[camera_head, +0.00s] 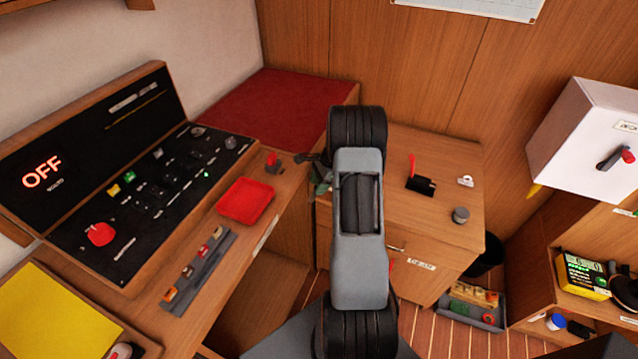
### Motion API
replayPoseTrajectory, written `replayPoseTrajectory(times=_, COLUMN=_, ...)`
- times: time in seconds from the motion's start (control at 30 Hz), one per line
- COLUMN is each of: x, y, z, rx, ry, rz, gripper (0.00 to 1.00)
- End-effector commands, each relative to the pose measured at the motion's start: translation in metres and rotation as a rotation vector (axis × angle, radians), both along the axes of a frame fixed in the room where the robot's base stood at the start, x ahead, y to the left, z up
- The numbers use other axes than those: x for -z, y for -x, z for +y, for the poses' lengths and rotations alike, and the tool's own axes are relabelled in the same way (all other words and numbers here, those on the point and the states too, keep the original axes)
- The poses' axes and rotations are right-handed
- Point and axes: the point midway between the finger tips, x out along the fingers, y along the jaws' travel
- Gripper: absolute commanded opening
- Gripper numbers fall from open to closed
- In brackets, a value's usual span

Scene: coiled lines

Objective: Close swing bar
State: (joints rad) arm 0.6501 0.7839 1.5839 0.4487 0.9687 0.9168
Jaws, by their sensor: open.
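I cannot pick out a swing bar with certainty. A black handle with a red knob (614,157) sits on the white box (575,140) at the right. A red lever (411,166) stands up from a black base on the wooden cabinet top (440,150). A small metal handle (396,248) is on the cabinet front. My arm stands in the middle of the view and hides part of the cabinet. My gripper (312,160) shows only in part, as a dark piece left of the arm by the cabinet's left edge. It is open, and I see nothing held in it.
A black control panel (130,240) reading OFF, a red tray (245,200) and a row of switches (198,270) are on the left bench. A grey bin (472,307) and a black bucket (487,254) stand on the floor at right. A shelf holds a yellow device (583,273).

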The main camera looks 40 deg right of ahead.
Motion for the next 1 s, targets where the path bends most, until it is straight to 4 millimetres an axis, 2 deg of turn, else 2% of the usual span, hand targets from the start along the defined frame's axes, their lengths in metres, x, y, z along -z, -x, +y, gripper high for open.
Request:
replayPoseTrajectory(times=0.23, x=0.0003, y=-0.0001, z=0.0002, rx=-0.001, ry=0.0, rz=0.0, gripper=0.45)
replayPoseTrajectory(times=0.7, x=-0.0001, y=-0.0001, z=-0.0001, rx=-0.001, ry=0.0, rz=0.0, gripper=0.0)
replayPoseTrajectory(times=1.0, x=-0.0002, y=-0.0001, z=-0.0003, rx=-0.001, ry=0.0, rz=-0.001, gripper=0.0)
